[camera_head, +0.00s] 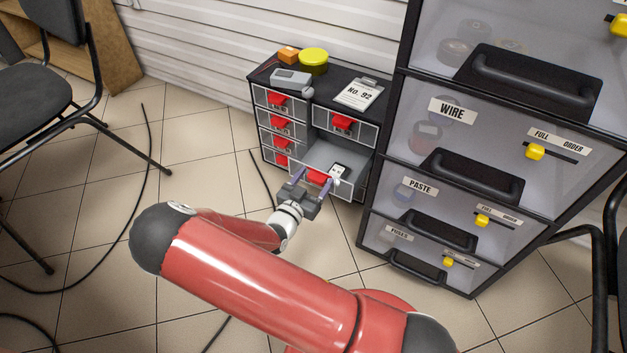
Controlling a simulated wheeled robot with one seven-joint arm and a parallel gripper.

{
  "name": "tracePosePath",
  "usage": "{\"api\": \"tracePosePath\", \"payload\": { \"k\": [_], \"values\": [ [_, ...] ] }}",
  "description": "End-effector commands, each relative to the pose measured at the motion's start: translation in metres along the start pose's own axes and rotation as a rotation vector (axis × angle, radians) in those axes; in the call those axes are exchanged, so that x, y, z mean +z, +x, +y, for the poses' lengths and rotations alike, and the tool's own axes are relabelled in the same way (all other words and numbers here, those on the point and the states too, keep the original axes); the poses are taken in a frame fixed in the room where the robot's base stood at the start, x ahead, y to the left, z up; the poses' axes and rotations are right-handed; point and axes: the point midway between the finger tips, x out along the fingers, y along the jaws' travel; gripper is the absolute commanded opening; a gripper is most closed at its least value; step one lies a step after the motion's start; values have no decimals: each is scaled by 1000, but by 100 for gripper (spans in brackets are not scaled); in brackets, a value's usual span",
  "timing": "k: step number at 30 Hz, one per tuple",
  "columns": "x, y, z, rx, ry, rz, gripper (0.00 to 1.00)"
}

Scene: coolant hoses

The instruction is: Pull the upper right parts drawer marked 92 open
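The small grey parts cabinet (312,103) stands against the wall. Its upper right drawer (342,125) has a red pull and looks shut; its label is too small to read. A tag reading "No. 92" (360,93) lies on the cabinet top above it. The lower right drawer (346,188) is pulled out, with a small white and black item (338,173) in or at it. My gripper (313,178) is at this lower drawer's front. Its fingers are apart, with the red pull (319,177) between or just beyond them; contact cannot be told.
A tall cabinet (433,170) with large drawers marked WIRE and PASTE stands close on the right.

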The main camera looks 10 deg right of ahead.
Motion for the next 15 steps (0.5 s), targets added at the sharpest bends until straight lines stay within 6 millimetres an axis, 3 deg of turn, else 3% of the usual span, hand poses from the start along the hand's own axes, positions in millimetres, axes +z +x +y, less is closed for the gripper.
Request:
{"api": "tracePosePath", "payload": {
  "k": [8,15],
  "values": [
    [0,-6,0,-1,0,0,69],
    [-1,-45,-1,-3,0,-1,69]
  ]
}}
